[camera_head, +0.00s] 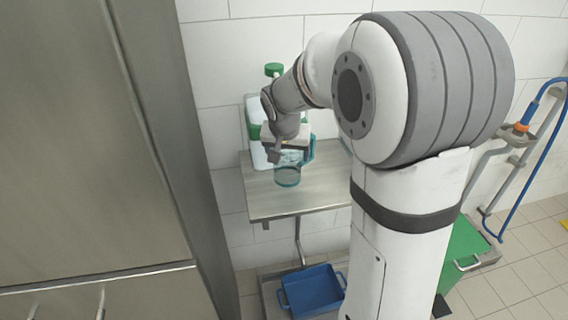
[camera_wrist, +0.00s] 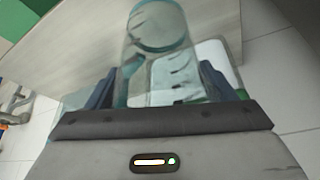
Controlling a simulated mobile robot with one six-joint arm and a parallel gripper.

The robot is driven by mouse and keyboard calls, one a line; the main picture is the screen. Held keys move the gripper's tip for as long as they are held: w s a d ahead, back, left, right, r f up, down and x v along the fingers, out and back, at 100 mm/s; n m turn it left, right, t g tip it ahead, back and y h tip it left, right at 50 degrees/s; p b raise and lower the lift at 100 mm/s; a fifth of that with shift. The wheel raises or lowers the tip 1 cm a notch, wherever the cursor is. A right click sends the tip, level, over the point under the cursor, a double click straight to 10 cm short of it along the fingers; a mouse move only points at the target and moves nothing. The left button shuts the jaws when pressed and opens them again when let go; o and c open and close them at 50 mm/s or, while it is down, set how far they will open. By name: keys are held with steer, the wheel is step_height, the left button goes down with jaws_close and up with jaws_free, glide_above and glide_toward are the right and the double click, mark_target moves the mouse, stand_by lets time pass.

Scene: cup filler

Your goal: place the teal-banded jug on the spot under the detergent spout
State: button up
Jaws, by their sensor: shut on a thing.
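The clear jug with a teal band (camera_head: 288,177) is at the steel shelf (camera_head: 320,196), in front of the dispenser. In the wrist view the see-through jug (camera_wrist: 160,32) lies between the two dark fingers. My gripper (camera_head: 287,150) is shut on the jug; its fingers also show in the wrist view (camera_wrist: 160,88). I cannot tell whether the jug's base touches the shelf. The white detergent container (camera_head: 258,152) with green parts stands at the back of the shelf, by the wall. My gripper and arm hide its front, so the spout and the spot under it do not show clearly.
A tall steel cabinet (camera_head: 140,130) stands close on the left. Below the shelf is a blue tray (camera_head: 312,290). A green bin (camera_head: 463,248) and a blue hose (camera_head: 535,165) are on the right. The shelf's front part is bare.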

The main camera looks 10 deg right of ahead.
step_height(320, 180, down, 5)
steer(key=shift+r, duration=0.15)
steer(key=shift+w+f, duration=0.2)
steer(key=shift+f, duration=0.1)
steer(key=shift+f+b, duration=0.2)
steer(key=shift+b, duration=0.15)
steer(key=o, duration=1)
steer(key=shift+r, duration=0.1)
steer(key=shift+r, duration=0.1)
